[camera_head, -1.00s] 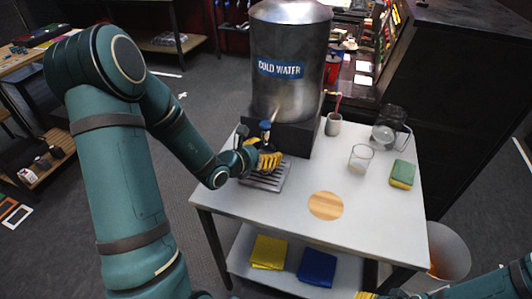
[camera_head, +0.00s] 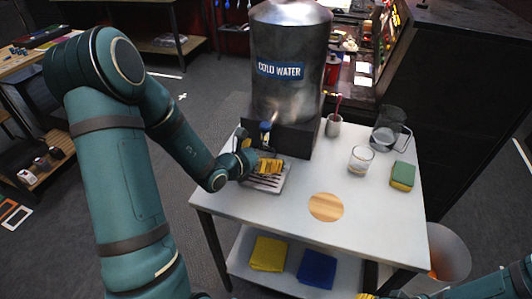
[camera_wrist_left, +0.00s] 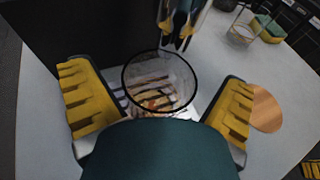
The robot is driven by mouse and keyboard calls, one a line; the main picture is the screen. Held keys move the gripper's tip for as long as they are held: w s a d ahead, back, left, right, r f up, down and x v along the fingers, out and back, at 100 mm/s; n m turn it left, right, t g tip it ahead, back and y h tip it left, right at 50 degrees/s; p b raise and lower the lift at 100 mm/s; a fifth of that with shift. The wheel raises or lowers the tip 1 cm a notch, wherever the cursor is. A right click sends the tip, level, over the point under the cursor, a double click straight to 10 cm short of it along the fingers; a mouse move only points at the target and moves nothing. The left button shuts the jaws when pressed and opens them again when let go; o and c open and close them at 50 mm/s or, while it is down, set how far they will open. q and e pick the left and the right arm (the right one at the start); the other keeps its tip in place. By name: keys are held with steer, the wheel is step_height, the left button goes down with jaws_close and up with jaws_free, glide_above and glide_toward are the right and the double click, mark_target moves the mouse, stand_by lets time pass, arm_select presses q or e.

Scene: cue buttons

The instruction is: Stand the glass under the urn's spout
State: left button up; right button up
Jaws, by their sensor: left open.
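The steel urn (camera_head: 290,85) labelled COLD WATER stands on a dark base at the back of the table. Its spout, with a blue handle (camera_head: 265,126), is at the front left and also shows in the left wrist view (camera_wrist_left: 178,25). A clear glass with a dark rim (camera_wrist_left: 123,84) appears upright over the slatted drip tray (camera_head: 262,182), between my left fingers. My left gripper (camera_head: 269,167) is open, with yellow fingers apart on either side of the glass (camera_wrist_left: 160,103). Whether the glass is directly below the spout is unclear. Only a yellow bit of my right gripper (camera_head: 367,296) shows.
Another glass (camera_head: 361,159), a jug (camera_head: 388,130), a sponge (camera_head: 402,175) and a cup with sticks (camera_head: 333,125) stand on the right. A round wooden coaster (camera_head: 325,207) lies near the front. The table front is otherwise clear. Folded cloths lie on the lower shelf.

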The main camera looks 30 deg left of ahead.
arm_select(q)
steer(key=p+v, duration=0.5)
steer(key=v, duration=0.6)
steer(key=shift+s, duration=0.3)
